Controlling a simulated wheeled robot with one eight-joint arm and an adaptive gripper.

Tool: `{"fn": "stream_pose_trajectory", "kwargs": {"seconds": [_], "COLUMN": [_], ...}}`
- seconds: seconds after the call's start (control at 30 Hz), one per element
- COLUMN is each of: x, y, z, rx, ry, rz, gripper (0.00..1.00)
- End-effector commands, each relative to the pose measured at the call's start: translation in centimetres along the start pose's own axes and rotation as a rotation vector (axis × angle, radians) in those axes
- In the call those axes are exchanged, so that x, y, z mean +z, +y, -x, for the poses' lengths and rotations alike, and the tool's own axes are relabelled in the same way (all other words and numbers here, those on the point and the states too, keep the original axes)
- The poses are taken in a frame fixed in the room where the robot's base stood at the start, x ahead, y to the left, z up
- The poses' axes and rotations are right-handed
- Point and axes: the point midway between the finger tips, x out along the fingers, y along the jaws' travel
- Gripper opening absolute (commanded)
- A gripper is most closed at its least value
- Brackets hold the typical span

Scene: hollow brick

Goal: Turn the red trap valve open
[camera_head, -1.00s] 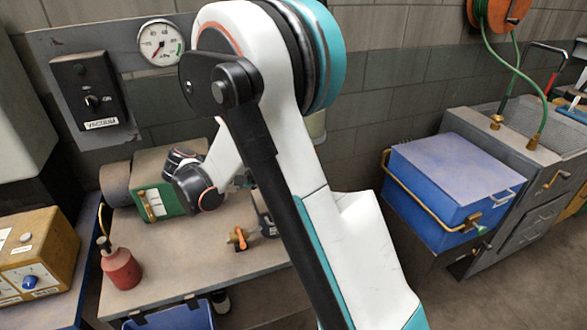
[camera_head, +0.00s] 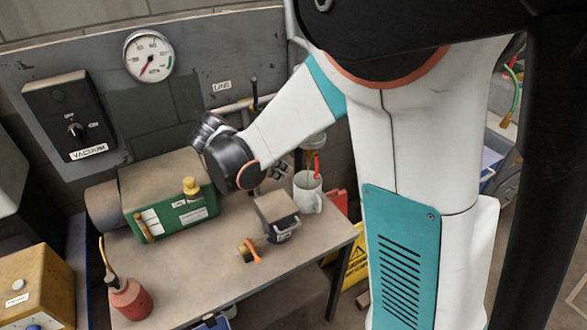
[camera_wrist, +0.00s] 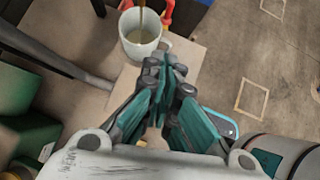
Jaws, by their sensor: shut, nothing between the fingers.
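A small upright red lever (camera_head: 317,163), which looks like the trap valve's handle, stands above the white mug (camera_head: 307,193) at the right back of the bench. A brownish trap tube (camera_head: 322,140) is partly hidden by my arm. In the wrist view, red parts (camera_wrist: 166,14) show at the top edge, just right of the mug (camera_wrist: 143,46). A brown tube (camera_wrist: 141,18) hangs over the mug. My gripper (camera_wrist: 165,66) is shut and empty, its tips just below and right of the mug in that view. The gripper (camera_head: 281,171) shows small and dark left of the lever, apart from it.
A green pump (camera_head: 170,195) sits on the bench (camera_head: 200,270) at the left. A dark box (camera_head: 276,217) and a brass valve with an orange handle (camera_head: 250,250) stand before the mug. A red oil can (camera_head: 130,298) is at front left. A pipe (camera_head: 232,107) runs along the wall.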

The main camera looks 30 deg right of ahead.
Motion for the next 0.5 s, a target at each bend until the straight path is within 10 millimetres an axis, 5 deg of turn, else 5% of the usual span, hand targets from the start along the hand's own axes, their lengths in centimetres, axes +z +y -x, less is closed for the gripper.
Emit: {"fn": "stream_pose_trajectory", "kwargs": {"seconds": [0.5], "x": [0.3], "y": [-0.1], "z": [-9.7], "rx": [-0.004], "ry": [-0.001], "rz": [-0.006], "gripper": [0.0]}}
